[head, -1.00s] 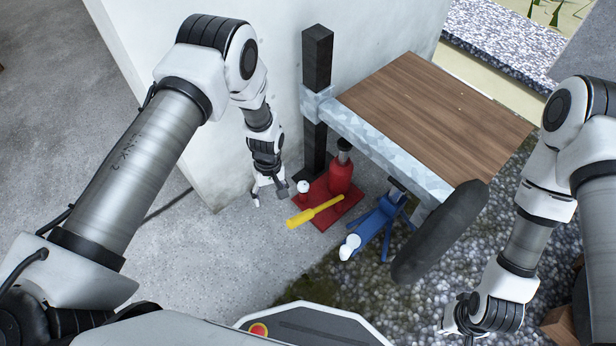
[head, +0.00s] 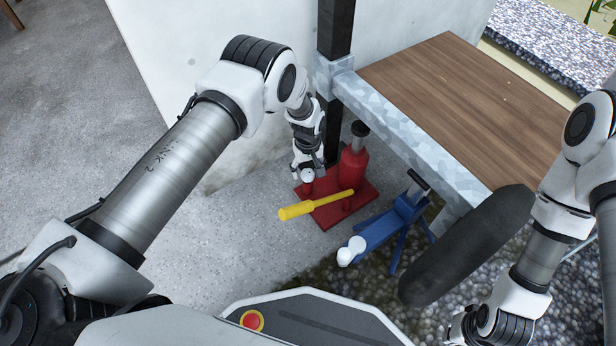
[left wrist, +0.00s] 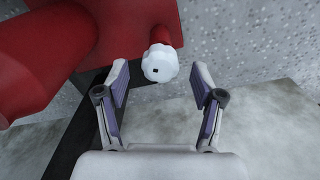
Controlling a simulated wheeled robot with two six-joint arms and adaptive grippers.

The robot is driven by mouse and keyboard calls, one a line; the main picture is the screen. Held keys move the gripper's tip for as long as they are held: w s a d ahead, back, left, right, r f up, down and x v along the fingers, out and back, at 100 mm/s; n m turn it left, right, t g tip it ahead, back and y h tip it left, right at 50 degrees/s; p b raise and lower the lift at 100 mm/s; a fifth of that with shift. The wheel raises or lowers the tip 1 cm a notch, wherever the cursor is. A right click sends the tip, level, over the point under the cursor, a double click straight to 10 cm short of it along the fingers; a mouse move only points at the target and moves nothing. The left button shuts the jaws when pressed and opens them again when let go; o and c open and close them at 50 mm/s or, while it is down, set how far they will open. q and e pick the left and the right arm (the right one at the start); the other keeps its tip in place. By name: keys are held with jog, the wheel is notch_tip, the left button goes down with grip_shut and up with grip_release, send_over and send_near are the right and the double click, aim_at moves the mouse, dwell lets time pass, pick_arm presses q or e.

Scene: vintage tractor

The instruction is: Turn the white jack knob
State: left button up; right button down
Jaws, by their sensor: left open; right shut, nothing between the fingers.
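The white jack knob (left wrist: 160,63) is a small scalloped knob on a short red stub of the red jack (head: 353,166). In the head view the knob (head: 307,175) is partly covered by my left gripper (head: 308,168). In the left wrist view my left gripper (left wrist: 160,80) is open, with one finger to each side of the knob. The knob appears centred, slightly beyond the fingertips, and no finger visibly touches it. My right gripper (head: 462,332) is shut and empty at the lower right, away from the jack.
A yellow handle (head: 315,205) sticks out from the jack's base. A blue stand (head: 378,230) with white ends is to the right. A wooden-topped bench (head: 465,110) on a dark post and a dark tyre-like shape (head: 468,245) stand close by. A pale wall rises behind.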

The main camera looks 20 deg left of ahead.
pick_arm(q)
notch_tip(320, 180, down, 2)
pick_arm(e)
jog(key=shift+f, duration=0.5)
pick_arm(q)
jog(key=shift+r, duration=0.1)
jog(key=c, duration=1.1)
jog(key=shift+c, duration=0.2)
